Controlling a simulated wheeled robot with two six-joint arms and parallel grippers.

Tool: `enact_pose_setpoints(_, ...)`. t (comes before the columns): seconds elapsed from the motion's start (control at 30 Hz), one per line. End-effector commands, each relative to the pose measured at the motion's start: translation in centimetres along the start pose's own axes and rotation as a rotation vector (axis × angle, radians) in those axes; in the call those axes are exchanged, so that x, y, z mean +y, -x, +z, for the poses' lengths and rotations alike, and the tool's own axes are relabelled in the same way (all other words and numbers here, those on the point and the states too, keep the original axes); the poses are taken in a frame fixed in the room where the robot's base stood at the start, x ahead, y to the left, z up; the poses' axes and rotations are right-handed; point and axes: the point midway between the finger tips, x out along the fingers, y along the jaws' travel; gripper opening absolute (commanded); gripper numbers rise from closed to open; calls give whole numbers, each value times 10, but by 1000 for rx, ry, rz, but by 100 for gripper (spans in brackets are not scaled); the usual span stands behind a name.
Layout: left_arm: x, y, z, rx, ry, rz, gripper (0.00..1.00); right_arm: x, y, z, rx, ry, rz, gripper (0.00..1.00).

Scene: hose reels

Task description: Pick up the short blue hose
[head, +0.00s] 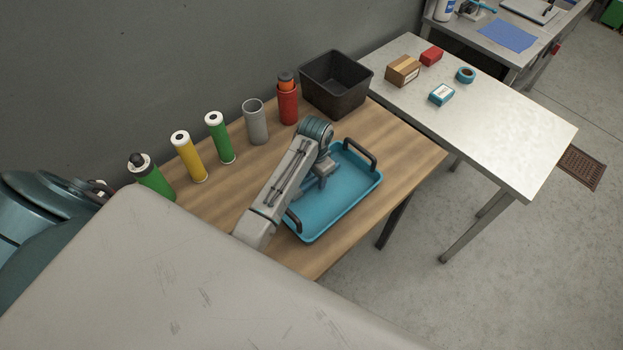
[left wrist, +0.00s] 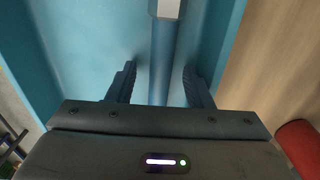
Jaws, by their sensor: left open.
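The short blue hose (left wrist: 162,62) shows in the left wrist view as a straight blue length with a pale metal fitting (left wrist: 167,8) at its far end. It lies over the blue tray (head: 345,205), whose floor and walls also fill much of the left wrist view (left wrist: 95,45). My left gripper (head: 320,182) is over the tray, pointing down. In the left wrist view its fingers (left wrist: 160,78) are open, one on each side of the hose, with gaps visible. In the head view my arm hides the hose. My right gripper is not in view.
The tray has dark handles (head: 360,153). Behind it stand a black bin (head: 336,85), a red bottle (head: 288,105), a grey cylinder (head: 256,125), and green (head: 219,140) and yellow (head: 189,158) tubes. A metal table (head: 490,130) adjoins on the right, with small boxes.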

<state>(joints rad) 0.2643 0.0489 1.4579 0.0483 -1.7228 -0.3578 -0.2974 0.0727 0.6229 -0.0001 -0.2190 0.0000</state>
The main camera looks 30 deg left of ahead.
Motion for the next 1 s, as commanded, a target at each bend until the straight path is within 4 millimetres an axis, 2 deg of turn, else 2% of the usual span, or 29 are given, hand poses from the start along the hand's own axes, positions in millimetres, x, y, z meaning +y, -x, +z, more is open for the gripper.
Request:
enact_pose_setpoints(0.03,0,-1,0,0,0,0,46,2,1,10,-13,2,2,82)
enact_pose_setpoints(0.1,0,-2,0,1,0,-1,46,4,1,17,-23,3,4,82)
enact_pose_setpoints(0.2,0,-2,0,1,0,-1,46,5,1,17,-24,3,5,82)
enact_pose_setpoints(0.27,0,-2,0,1,0,-1,37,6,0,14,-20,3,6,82)
enact_pose_setpoints(0.43,0,-2,0,1,0,-1,3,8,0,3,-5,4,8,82)
enact_pose_setpoints(0.47,0,-2,0,1,0,-1,0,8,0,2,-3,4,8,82)
enact_pose_setpoints(0.77,0,1,-1,2,0,-1,0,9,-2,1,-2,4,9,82)
enact_pose_setpoints(0.87,-1,12,-1,4,0,-2,0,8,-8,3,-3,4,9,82)
enact_pose_setpoints(1.0,-1,39,-2,7,0,-4,0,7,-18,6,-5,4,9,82)
